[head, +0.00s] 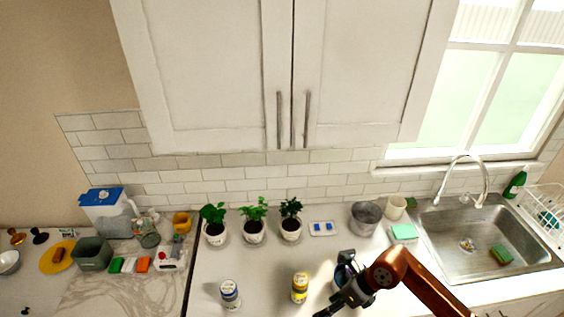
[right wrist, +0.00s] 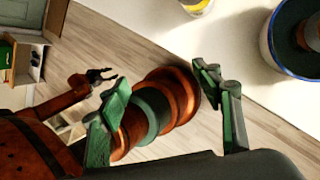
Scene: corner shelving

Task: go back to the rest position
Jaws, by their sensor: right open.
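My right arm comes in from the lower right in the head view. Its gripper (head: 345,297) is over the front part of the counter, beside a blue-rimmed pot that it partly hides. In the right wrist view the same gripper (right wrist: 160,80) has its green fingers wide apart with nothing held between them. My left gripper (right wrist: 103,77) shows small in the right wrist view, away from the counter above the floor, its fingers apart and empty. It is not in the head view.
A yellow-labelled can (head: 300,288) and a blue-labelled can (head: 230,294) stand near the counter front. The blue-rimmed pot (right wrist: 270,52) is close to the right gripper. Potted plants (head: 253,232) line the wall; a sink (head: 450,235) is at right. Wooden floor (right wrist: 225,145) lies below.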

